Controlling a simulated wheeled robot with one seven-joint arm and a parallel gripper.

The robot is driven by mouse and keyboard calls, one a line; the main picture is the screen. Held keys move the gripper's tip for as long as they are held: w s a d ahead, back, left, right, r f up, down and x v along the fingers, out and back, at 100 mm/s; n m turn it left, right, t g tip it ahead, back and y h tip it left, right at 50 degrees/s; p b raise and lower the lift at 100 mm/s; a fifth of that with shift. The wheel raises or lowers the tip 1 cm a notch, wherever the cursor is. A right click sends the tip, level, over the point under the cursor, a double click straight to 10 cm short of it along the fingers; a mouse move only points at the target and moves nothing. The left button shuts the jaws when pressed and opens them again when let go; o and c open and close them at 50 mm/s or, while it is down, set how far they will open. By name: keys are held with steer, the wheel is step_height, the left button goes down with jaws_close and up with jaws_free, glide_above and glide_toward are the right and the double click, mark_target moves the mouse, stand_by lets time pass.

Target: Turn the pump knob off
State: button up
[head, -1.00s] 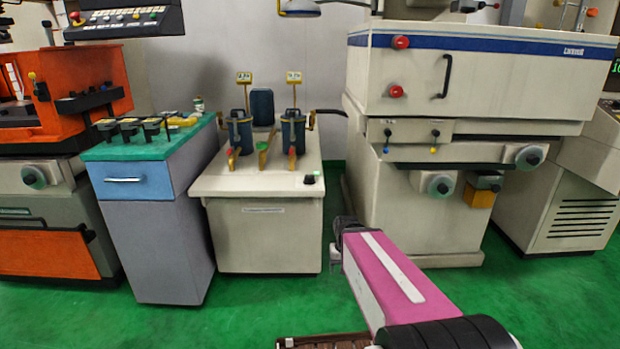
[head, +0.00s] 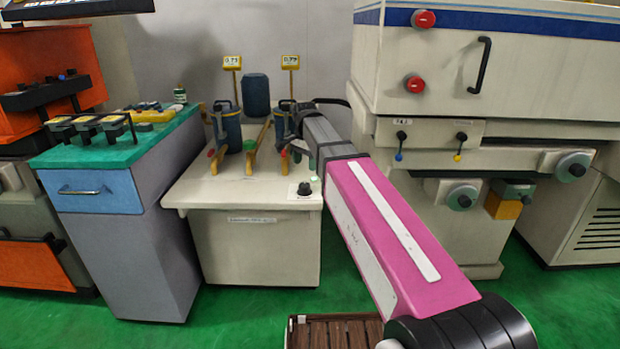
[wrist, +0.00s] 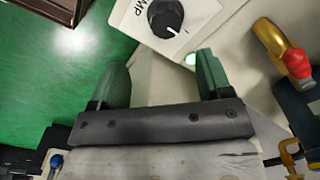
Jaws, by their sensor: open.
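The pump knob (head: 304,188) is a black round dial on a small white plate at the front right corner of the beige pump cabinet (head: 240,248). In the wrist view the knob (wrist: 166,17) has a white pointer line, beside partly cut-off lettering ending in "MP". My gripper (wrist: 158,78) is open and empty, its two green fingers apart. In that view the knob is beyond the fingertips, near the top edge, and not between them.
Blue canisters (head: 229,128) and valves with red and green handles stand on the cabinet top. In the wrist view a brass pipe with a red handle (wrist: 297,63) lies close right of the fingers. A large beige machine (head: 450,75) stands right, a blue-grey drawer cabinet (head: 100,190) left.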

mark_target(305, 184)
steer(key=f, duration=1)
steer(key=shift+w+a, duration=0.15)
steer(key=shift+w, duration=0.25)
steer(key=c, duration=0.9)
